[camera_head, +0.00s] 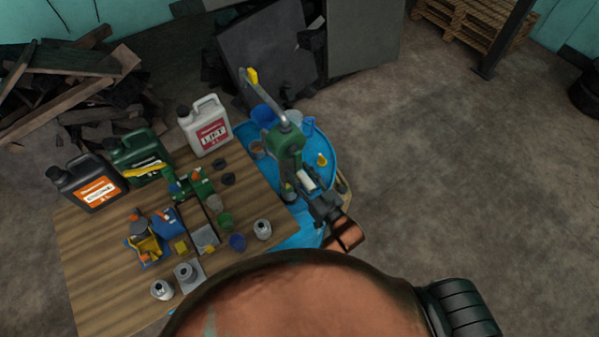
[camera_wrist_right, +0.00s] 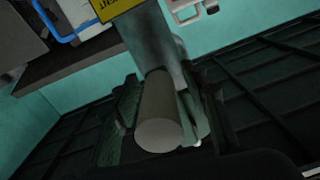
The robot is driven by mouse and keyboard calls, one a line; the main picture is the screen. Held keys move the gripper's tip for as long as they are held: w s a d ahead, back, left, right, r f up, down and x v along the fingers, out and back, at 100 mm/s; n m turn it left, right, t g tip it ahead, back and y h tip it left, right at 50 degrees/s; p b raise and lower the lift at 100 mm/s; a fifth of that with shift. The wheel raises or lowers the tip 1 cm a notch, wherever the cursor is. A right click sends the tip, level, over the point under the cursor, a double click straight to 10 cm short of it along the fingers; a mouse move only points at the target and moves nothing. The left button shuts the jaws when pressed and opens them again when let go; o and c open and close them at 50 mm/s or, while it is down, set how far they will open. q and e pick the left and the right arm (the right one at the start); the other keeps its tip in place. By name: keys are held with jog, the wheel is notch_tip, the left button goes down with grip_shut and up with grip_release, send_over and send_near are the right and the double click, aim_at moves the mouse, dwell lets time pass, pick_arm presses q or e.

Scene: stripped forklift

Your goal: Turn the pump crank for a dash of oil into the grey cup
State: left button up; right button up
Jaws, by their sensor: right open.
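The green pump (camera_head: 286,140) stands at the table's right edge, with a grey arm rising to the upper left. My right gripper (camera_head: 314,194) is beside its lower body, by a pale cylinder (camera_head: 306,180) that looks like the crank grip. In the right wrist view a grey cylinder (camera_wrist_right: 159,115) lies between the open fingers; contact cannot be told. A pale grey cup (camera_head: 293,117) seems to stand behind the pump on the blue tray, partly hidden. My left gripper is not in view.
The blue tray (camera_head: 329,147) also holds blue cups (camera_head: 263,115) and a small yellow item (camera_head: 321,160). The wooden table (camera_head: 95,265) carries a white jug (camera_head: 206,128), a green jug (camera_head: 138,152), a black jug (camera_head: 88,183) and several small items. Floor at right is clear.

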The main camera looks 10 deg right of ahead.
grip_shut()
dwell(0.4)
